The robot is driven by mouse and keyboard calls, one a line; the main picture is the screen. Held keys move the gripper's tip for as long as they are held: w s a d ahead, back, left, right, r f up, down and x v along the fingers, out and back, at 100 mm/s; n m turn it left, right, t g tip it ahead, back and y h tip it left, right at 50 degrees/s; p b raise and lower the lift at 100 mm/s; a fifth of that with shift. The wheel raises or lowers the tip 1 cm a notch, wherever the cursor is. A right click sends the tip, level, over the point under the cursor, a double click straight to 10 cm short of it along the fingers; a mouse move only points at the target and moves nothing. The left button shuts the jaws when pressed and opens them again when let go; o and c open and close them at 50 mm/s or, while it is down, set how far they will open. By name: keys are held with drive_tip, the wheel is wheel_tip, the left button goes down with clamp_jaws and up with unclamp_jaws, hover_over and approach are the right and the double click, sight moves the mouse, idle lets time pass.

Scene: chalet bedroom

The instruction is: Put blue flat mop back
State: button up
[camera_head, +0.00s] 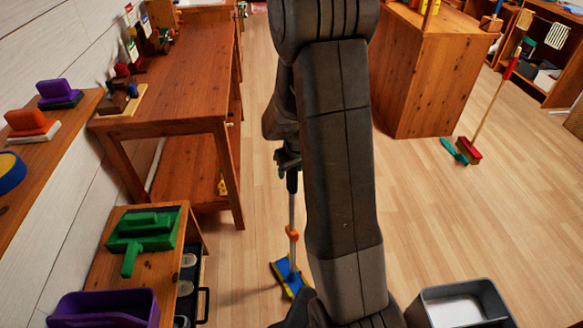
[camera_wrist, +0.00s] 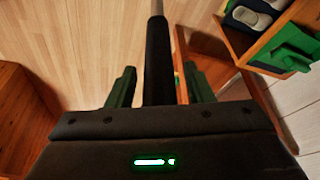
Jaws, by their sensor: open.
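The blue flat mop (camera_head: 290,277) stands on the wooden floor left of my arm in the head view. Its blue head has yellow parts, and an orange joint sits on its grey pole. The pole leads up to a black handle, which shows in the wrist view (camera_wrist: 158,60) between my two fingers. My gripper (camera_head: 288,157) is at the handle's upper part. In the wrist view my gripper (camera_wrist: 160,82) is open, with gaps between the handle and each finger. The handle's top end is hidden by the gripper body.
A wooden table (camera_head: 190,70) stands behind left. A low shelf (camera_head: 150,275) with a green tool and a purple bin (camera_head: 105,310) is at the front left. A grey bin (camera_head: 460,305) is front right. A red broom (camera_head: 470,150) stands by a wooden cabinet (camera_head: 425,75).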

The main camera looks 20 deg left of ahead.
drive_tip(key=shift+s+d+r+p, duration=0.1)
drive_tip(key=shift+d+r+p, duration=0.05)
drive_tip(key=shift+r+p, duration=0.35)
drive_tip(key=p+v, duration=0.1)
drive_tip(key=v, duration=1)
drive_tip(key=shift+r, duration=0.35)
drive_tip(key=shift+f, duration=0.1)
drive_tip(key=b+x, duration=0.1)
drive_tip(key=x, duration=1.1)
drive_tip(key=shift+f, duration=0.2)
